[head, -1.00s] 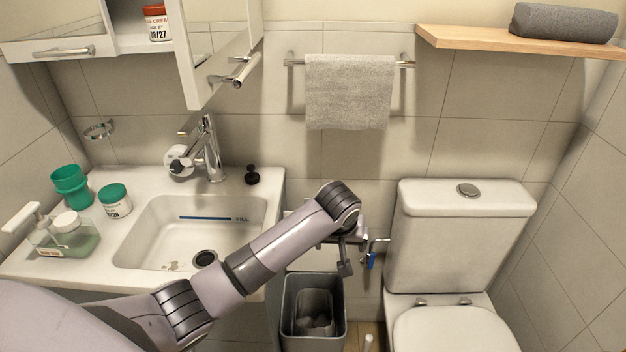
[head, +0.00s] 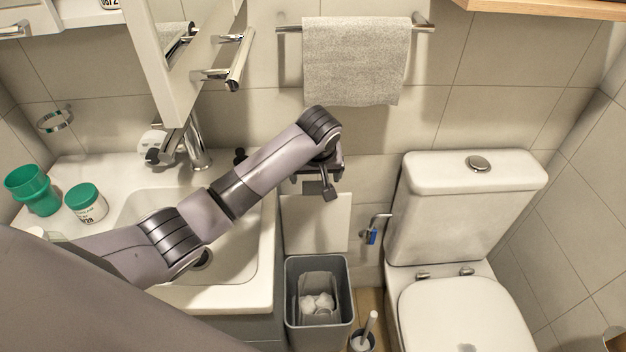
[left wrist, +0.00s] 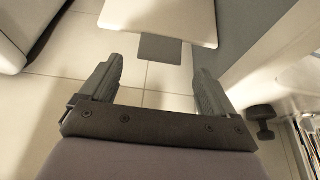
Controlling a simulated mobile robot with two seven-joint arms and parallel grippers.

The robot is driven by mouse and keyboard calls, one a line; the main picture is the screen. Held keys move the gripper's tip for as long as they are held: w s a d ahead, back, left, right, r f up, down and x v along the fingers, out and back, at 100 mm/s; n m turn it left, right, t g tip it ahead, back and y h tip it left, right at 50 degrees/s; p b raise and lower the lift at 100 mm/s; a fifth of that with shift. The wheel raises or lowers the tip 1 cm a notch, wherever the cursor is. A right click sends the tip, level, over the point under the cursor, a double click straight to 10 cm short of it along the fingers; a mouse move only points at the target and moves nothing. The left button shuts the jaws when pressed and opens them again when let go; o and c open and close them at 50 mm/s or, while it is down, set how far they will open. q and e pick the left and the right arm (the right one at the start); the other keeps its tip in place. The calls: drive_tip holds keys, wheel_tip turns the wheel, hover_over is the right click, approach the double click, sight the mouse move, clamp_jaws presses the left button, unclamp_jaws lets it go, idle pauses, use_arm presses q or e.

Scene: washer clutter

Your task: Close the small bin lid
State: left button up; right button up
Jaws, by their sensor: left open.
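The small grey bin (head: 346,304) stands on the floor between the sink cabinet and the toilet. Its top is uncovered, and white crumpled waste shows inside. A pale square panel (head: 316,224), apparently the lid, stands upright behind the bin's opening. In the left wrist view a pale panel (left wrist: 160,16), likely the same lid, lies ahead of the fingers. My left gripper (head: 327,186) is in front of the wall above the panel, partly hidden by its own wrist. The left wrist view shows its fingers (left wrist: 155,78) wide apart with nothing between them. My right gripper is out of view.
The sink counter (head: 262,255) is left of the bin and the toilet (head: 455,310) is right of it. A toilet brush (head: 367,332) stands by the bin's right side. A blue-handled valve (head: 370,236) and an open mirror door (head: 180,60) are near the arm.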

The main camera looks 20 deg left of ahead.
sight(314, 184)
use_arm(q)
drive_tip(key=shift+b+x, duration=0.35)
drive_tip(key=shift+x, duration=2.4)
drive_tip(key=c, duration=1.5)
drive_tip(key=shift+s, duration=0.1)
